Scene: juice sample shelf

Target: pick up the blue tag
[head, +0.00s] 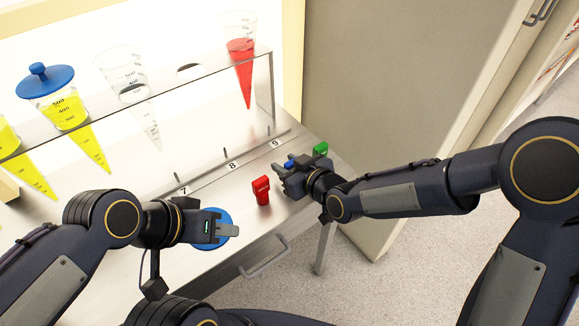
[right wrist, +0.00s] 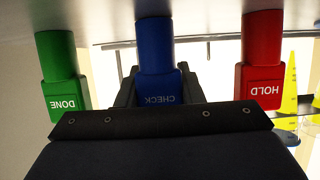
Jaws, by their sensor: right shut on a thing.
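The blue tag, marked CHECK, stands between the jaws of my right gripper in the right wrist view (right wrist: 155,45). In the head view only a small part of the blue tag (head: 290,164) shows. My right gripper (head: 284,168) is shut on it, and the tag's far end appears to be at the counter surface; I cannot tell whether it touches. My left gripper (head: 230,231) is over a blue disc-like lid (head: 213,243) on the counter, partly hiding it. Whether its jaws are open or shut is unclear.
A red tag (head: 261,190) marked HOLD and a green tag (head: 320,149) marked DONE stand on either side of the right gripper. Behind is a clear rack (head: 272,90) with cones, several holding yellow or red liquid. A drawer handle (head: 264,262) is on the counter's front.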

